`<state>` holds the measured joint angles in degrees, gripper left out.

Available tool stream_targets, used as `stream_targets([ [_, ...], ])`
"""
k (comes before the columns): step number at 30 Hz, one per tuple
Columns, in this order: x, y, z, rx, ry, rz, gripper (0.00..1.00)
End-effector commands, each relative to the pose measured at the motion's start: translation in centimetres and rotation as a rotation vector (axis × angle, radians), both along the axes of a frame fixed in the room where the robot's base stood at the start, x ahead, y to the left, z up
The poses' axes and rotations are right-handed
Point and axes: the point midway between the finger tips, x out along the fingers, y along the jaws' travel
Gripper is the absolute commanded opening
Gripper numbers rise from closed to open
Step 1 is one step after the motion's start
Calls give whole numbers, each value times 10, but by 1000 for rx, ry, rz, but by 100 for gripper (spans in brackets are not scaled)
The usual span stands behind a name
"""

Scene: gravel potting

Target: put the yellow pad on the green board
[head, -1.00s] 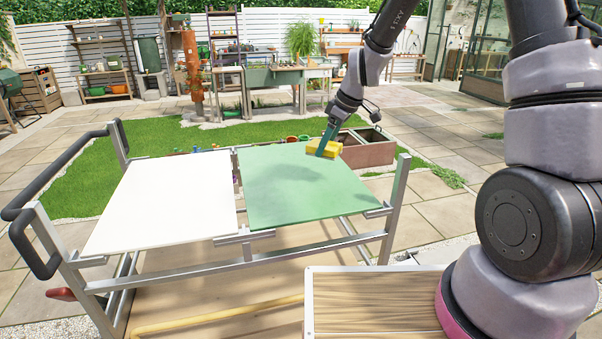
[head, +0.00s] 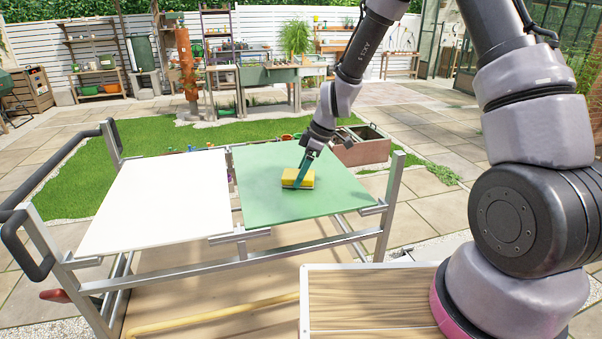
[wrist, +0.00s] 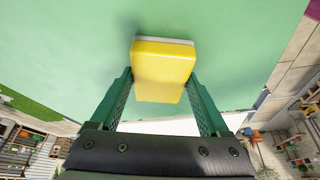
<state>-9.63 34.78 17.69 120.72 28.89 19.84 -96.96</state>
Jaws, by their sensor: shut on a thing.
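The yellow pad (head: 297,178) is a small block with a pale underside, low over the middle of the green board (head: 262,207). My gripper (head: 303,176) is shut on the pad, with one green finger on each side of it. In the wrist view, the pad (wrist: 163,70) sits between the fingertips of my gripper (wrist: 162,88), and the green board (wrist: 60,50) fills the background. A dark shadow shows beside the pad on the board. I cannot tell whether the pad touches the board or hangs just above it.
A white board (head: 150,205) lies left of the green board on the same metal-framed cart (head: 290,245). A wooden-topped surface (head: 370,300) stands in front at the right. A brown crate (head: 362,148) stands behind the cart. The rest of the green board is clear.

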Motion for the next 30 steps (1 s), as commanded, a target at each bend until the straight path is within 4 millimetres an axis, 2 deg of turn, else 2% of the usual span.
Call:
stream_targets([
  [10,1,0,-4,0,-1,0,19],
  [11,1,0,-3,0,-2,-1,91],
  [12,1,0,-3,0,-2,-1,100],
  [19,0,0,-3,0,-2,-1,100],
  [23,1,-2,5,1,-3,-1,100],
  [30,0,-20,48,1,-6,-4,100],
])
